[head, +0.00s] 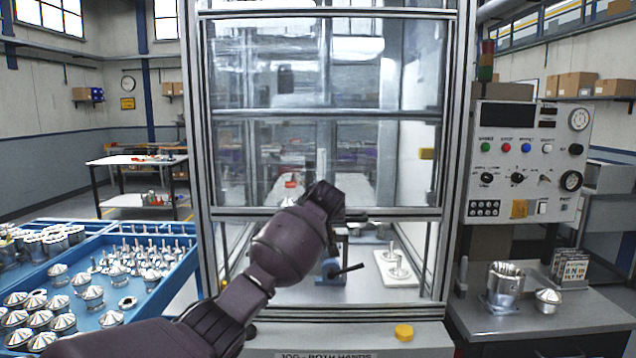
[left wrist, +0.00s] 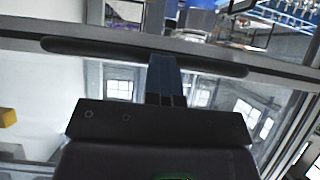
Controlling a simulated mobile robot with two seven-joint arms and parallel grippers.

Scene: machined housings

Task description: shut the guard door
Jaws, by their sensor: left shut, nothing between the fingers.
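The guard door (head: 260,162) is a clear glazed panel in a grey metal frame on the machine. Its bottom rail (head: 400,212) stands well above the sill, leaving an open gap below. My left arm crosses in front of the door, and its wrist is at the middle of the bottom rail. In the left wrist view my left gripper (left wrist: 165,75) is shut and empty, its fingers at a long dark handle bar (left wrist: 100,50) on the door. I cannot tell whether they touch it. The fingertips are hidden in the head view. My right gripper is not in view.
Through the gap show a blue fixture with a black lever (head: 347,271) and a white plate with pegs (head: 396,270). A yellow button (head: 404,333) is on the front ledge. A control panel (head: 527,160) stands right; blue trays (head: 150,308) of metal parts lie left.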

